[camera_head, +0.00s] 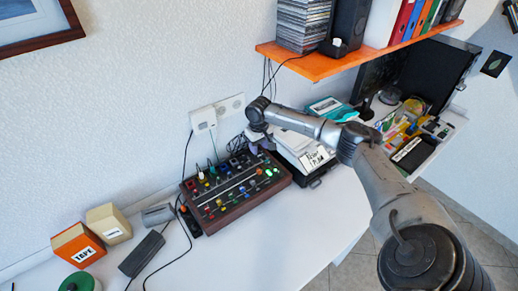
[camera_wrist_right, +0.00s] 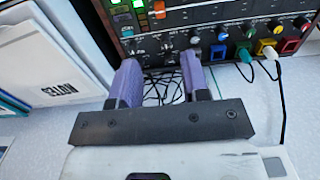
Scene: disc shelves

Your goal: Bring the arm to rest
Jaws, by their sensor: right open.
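My right arm (camera_head: 320,131) reaches in from the lower right of the head view, over the white desk, with its wrist bent downward. My right gripper (camera_head: 262,146) hangs at the back edge of a dark control panel (camera_head: 232,189) with knobs and coloured plugs. In the wrist view the right gripper (camera_wrist_right: 160,78) has its two purple fingers apart, with nothing between them but thin black cables behind. The panel (camera_wrist_right: 205,30) fills the top of that view, just beyond the fingertips. Whether the fingers touch it I cannot tell. My left gripper is in neither view.
White binders or papers (camera_head: 305,150) lie right of the panel. An orange shelf (camera_head: 318,66) with discs and folders hangs above. Boxes (camera_head: 78,245) stand at the left. A wall socket plate (camera_head: 216,113) is behind the panel. The desk front (camera_head: 275,245) is clear.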

